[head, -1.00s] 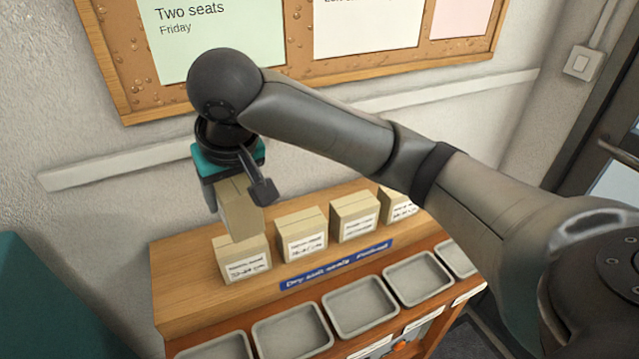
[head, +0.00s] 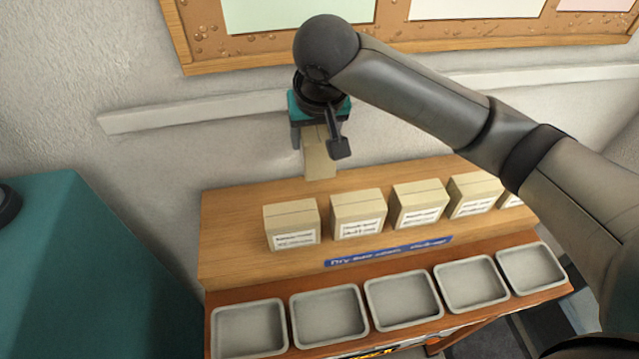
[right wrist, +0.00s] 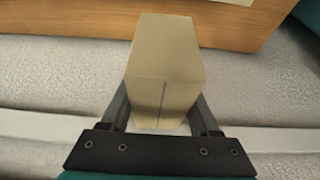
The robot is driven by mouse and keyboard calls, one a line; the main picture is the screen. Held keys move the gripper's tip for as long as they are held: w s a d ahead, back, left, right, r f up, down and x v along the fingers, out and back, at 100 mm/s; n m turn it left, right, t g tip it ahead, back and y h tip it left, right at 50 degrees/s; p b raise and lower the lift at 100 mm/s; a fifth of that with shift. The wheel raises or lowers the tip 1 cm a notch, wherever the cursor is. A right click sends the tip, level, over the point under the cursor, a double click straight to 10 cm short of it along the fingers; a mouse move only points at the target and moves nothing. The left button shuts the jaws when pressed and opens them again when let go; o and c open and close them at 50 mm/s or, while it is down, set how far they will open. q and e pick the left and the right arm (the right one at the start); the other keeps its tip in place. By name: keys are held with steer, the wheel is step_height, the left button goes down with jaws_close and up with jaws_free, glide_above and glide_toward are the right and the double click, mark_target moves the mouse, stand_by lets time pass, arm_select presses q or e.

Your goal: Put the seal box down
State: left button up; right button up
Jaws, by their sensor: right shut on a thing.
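A tan cardboard seal box (head: 319,155) hangs from my right gripper (head: 318,140), above the back part of the wooden shelf (head: 235,220). In the right wrist view the seal box (right wrist: 163,65) sits between the two fingers of the right gripper (right wrist: 160,112), which is shut on it. In the head view the held box is behind and above the row of boxes on the shelf. Whether its lower end touches the shelf I cannot tell. My left gripper is not in view.
Several similar labelled boxes (head: 291,224) stand in a row on the shelf, behind a blue label strip (head: 388,252). Several empty grey trays (head: 249,328) line the lower front ledge. A teal cabinet (head: 90,270) stands at the left. The shelf's left end is bare.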

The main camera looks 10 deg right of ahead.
step_height(320, 180, down, 8)
steer(key=shift+r+b, duration=0.1)
steer(key=shift+b, duration=0.45)
step_height(320, 180, down, 4)
steer(key=shift+f+b, duration=0.15)
steer(key=shift+b, duration=0.3)
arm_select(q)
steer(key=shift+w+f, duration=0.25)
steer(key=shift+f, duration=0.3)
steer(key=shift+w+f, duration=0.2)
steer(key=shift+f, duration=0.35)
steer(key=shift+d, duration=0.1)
arm_select(e)
steer(key=o, duration=1.5)
steer(key=shift+f, duration=0.1)
steer(key=shift+c, duration=0.2)
